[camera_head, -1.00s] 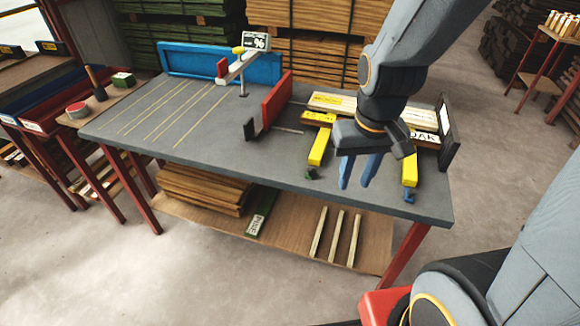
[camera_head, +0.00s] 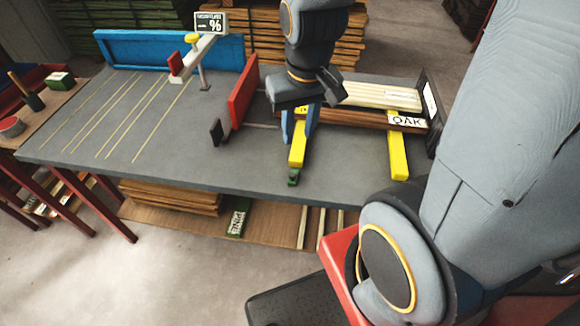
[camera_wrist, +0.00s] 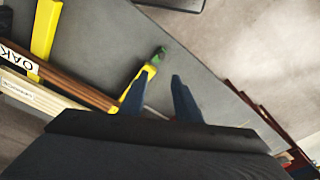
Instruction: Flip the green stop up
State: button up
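The green stop (camera_head: 293,178) is a small dark green piece at the near end of the left yellow bar (camera_head: 297,157), close to the bench's front edge. It appears low, at bar height. It also shows in the wrist view (camera_wrist: 158,54), just beyond the fingertips. My gripper (camera_head: 300,137) is above the left yellow bar, set back from the green stop. Its two blue fingers are apart with nothing held between them; the wrist view shows the gap (camera_wrist: 158,79). They appear apart from the stop.
The right yellow bar (camera_head: 397,155) lies near the boards and the OAK label (camera_head: 406,121). A red fence (camera_head: 242,92) stands left of my gripper, with a dark block (camera_head: 216,132) at its near end. The left of the grey bench (camera_head: 180,125) is mostly clear.

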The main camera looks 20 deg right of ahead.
aim_at(292, 175)
jog(key=k, duration=0.6)
jog(key=z, duration=0.6)
jog(key=k, duration=1.2)
jog(key=u, duration=0.25)
jog(key=i, duration=0.7)
jog(key=u, duration=0.7)
jog(key=i, duration=0.8)
jog(key=z, duration=0.2)
